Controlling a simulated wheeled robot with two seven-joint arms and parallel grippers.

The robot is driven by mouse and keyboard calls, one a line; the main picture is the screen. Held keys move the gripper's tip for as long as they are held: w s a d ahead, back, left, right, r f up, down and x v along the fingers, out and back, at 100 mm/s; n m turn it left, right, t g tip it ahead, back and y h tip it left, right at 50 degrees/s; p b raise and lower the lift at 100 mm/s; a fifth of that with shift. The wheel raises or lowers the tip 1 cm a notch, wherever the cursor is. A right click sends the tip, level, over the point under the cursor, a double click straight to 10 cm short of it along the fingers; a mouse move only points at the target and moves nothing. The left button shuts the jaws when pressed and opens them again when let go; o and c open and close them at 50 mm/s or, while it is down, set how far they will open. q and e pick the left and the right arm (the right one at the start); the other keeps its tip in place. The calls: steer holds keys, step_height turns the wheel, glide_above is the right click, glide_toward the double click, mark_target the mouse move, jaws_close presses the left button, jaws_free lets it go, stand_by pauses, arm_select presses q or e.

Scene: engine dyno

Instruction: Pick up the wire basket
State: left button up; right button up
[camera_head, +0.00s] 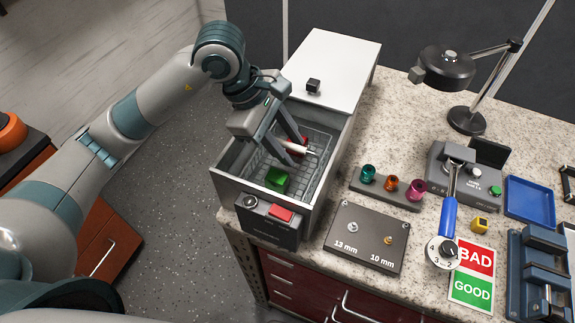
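The wire basket (311,181) sits inside an open grey metal tank on the left end of the counter. A green block (277,179) and a red piece (299,146) show within it. A pale bar, perhaps the basket's handle, crosses near the red piece. My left gripper (295,152) reaches down into the tank over the basket, its two fingers apart near the pale bar. The fingers hide part of the bar, and I cannot tell whether they touch it. My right gripper is not in view.
The tank's walls (325,180) surround the basket, with a control box (268,222) in front and a white lid or panel (335,65) behind. A socket rack (386,188), a bolt plate (366,238), a torque wrench (449,215) and a lamp (447,67) stand to the right.

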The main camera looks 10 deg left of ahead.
arm_select(q)
jaws_close()
steer(key=shift+r, duration=0.2)
stand_by(0.3)
